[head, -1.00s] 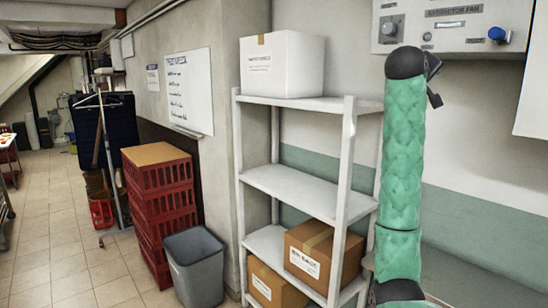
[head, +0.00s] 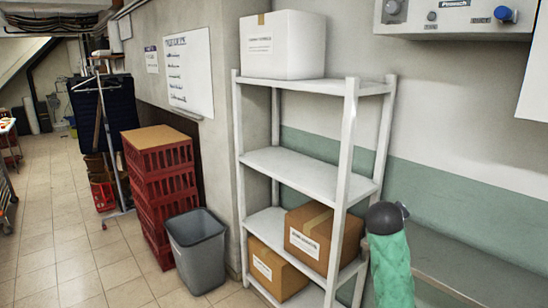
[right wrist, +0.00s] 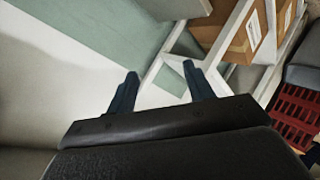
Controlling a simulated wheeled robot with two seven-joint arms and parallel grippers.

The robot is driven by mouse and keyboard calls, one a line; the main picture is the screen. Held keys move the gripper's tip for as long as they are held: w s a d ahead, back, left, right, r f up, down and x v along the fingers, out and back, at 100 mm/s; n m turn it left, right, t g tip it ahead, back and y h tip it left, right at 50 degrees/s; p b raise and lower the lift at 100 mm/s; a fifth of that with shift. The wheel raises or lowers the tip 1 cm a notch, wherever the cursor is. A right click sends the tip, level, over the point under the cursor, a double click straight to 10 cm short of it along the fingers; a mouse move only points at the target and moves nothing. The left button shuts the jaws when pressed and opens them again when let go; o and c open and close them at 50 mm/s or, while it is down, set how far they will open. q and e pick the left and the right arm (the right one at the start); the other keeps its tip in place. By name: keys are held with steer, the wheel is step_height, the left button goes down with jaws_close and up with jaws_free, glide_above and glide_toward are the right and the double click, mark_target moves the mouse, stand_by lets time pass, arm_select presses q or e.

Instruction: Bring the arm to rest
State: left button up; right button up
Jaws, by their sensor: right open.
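My right gripper (right wrist: 158,84) shows in the right wrist view with its two dark fingers apart and nothing between them. Beyond the fingertips are the shelf's white frame and the wall, with no contact visible. In the head view, part of my arm in a green sleeve with a dark joint shows at the lower right, in front of the shelf's right side; its gripper is not seen there. My left gripper is in neither view.
A white shelf rack (head: 300,170) holds a white box (head: 283,45) on top and two cardboard boxes (head: 322,238) low down. A grey bin (head: 197,253) and red crates (head: 160,190) stand left of it. A control panel (head: 455,18) is on the wall. Tiled floor (head: 70,245) lies open at left.

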steer(key=s+a+f+g+y, duration=0.1)
steer(key=s+a+f+y, duration=0.15)
steer(key=s+f, duration=0.75)
steer(key=s+a+f+g+y, duration=0.1)
steer(key=s+a+f+g, duration=0.15)
steer(key=s+f, duration=0.75)
steer(key=s+a+f+m+g+y, duration=0.1)
steer(key=s+a+f, duration=0.1)
steer(key=s+f, duration=0.5)
steer(key=s+a+f+g+y, duration=0.1)
steer(key=s+a+f, duration=0.15)
steer(key=s, duration=0.75)
steer(key=s+a+f+m+g+y, duration=0.1)
steer(key=s+a+f, duration=0.25)
steer(key=s, duration=0.55)
step_height(320, 180, down, 27)
steer(key=w+g+b, duration=0.1)
steer(key=w, duration=0.1)
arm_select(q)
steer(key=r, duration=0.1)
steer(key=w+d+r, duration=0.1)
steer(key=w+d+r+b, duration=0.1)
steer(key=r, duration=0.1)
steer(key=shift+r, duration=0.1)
arm_select(e)
steer(key=s+f, duration=0.4)
steer(key=f, duration=0.8)
steer(key=s+a+f+g, duration=0.1)
steer(key=s+f, duration=0.3)
steer(key=f, duration=0.8)
